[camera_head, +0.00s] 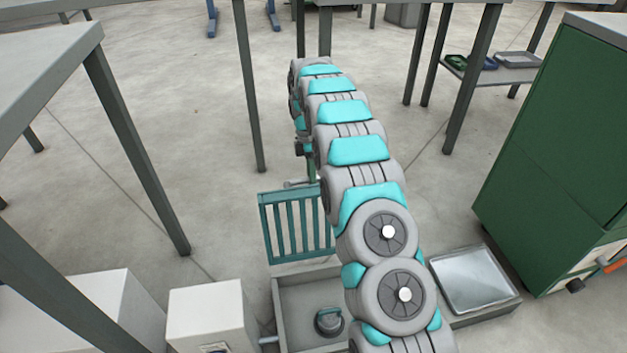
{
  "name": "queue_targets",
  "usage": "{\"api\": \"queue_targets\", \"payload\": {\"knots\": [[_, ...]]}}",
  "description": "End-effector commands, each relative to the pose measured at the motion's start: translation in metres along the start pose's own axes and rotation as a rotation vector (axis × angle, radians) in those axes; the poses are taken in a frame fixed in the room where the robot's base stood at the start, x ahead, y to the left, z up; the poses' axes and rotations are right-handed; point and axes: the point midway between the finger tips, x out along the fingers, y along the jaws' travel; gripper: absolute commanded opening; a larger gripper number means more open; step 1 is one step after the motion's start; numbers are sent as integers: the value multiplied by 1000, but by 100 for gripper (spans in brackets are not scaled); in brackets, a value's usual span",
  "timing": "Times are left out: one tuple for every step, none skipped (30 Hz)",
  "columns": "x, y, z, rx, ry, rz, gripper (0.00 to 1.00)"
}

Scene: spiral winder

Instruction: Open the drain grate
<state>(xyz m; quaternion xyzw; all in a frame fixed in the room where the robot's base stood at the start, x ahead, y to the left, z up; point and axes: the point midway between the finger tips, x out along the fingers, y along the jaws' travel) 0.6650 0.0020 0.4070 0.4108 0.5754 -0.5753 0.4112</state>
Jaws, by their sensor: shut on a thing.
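The drain grate (285,232) is a dark green slatted panel. It stands raised, steeply tilted, at the far edge of the grey drain box (300,290), whose inside is open to view. My gripper (311,174) is at the grate's top edge, beside a short grey bar (298,184). It is shut on the grate there, but the fingertips are small and partly hidden by my arm. My arm also covers the right side of the grate and box. A dark round fitting with a handle (328,321) sits inside the box.
A shallow metal tray (470,279) lies right of the box, by a green cabinet (560,150). White blocks (208,315) stand at the left. Table legs (135,150) flank the left side. The concrete floor beyond the grate is mostly clear.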

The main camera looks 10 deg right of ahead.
Motion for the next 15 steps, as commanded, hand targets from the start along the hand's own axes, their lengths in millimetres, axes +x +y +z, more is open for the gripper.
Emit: {"api": "queue_targets", "payload": {"knots": [[0, 3, 0, 0, 0, 1, 0], [1, 5, 0, 0, 0, 0, 0], [1, 7, 0, 0, 0, 0, 0], [1, 8, 0, 0, 0, 1, 0], [1, 9, 0, 0, 0, 1, 0], [1, 10, 0, 0, 0, 2, 0], [1, 11, 0, 0, 0, 2, 0], [1, 11, 0, 0, 0, 2, 0], [1, 12, 0, 0, 0, 3, 0], [1, 12, 0, 0, 0, 3, 0], [1, 12, 0, 0, 0, 3, 0], [1, 12, 0, 0, 0, 3, 0], [1, 12, 0, 0, 0, 3, 0], [1, 12, 0, 0, 0, 3, 0], [1, 12, 0, 0, 0, 3, 0]]}}
